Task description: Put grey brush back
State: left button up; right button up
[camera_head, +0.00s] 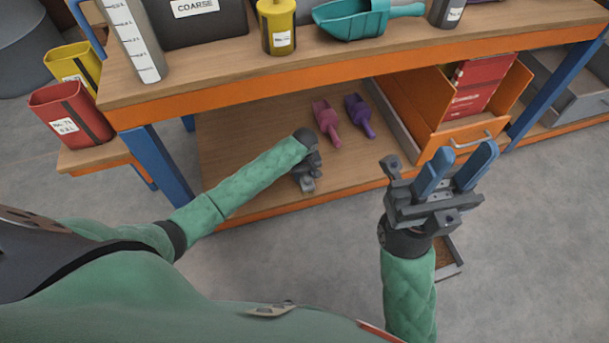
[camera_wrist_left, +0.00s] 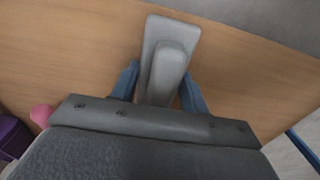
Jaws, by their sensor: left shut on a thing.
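The grey brush (camera_wrist_left: 171,32) is between the two blue fingers of my left gripper (camera_wrist_left: 158,90) in the left wrist view. The fingers are shut on it, one on each side, over the wooden lower shelf (camera_head: 235,145). I cannot tell whether the brush touches the shelf. In the head view my left gripper (camera_head: 306,178) is low over the shelf's front part. Its fingers and the brush are hard to make out there. My right gripper (camera_head: 456,168) is raised to the right, with its blue fingers apart and nothing between them.
A pink scoop (camera_head: 327,122) and a purple scoop (camera_head: 360,114) lie behind my left gripper. An orange box (camera_head: 415,99) with red packs (camera_head: 473,84) stands right of them. The bench top (camera_head: 350,50) overhangs the shelf. Red (camera_head: 75,112) and yellow (camera_head: 72,65) bins stand left.

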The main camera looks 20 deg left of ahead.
pick_arm(q)
jog(key=o, duration=1.2)
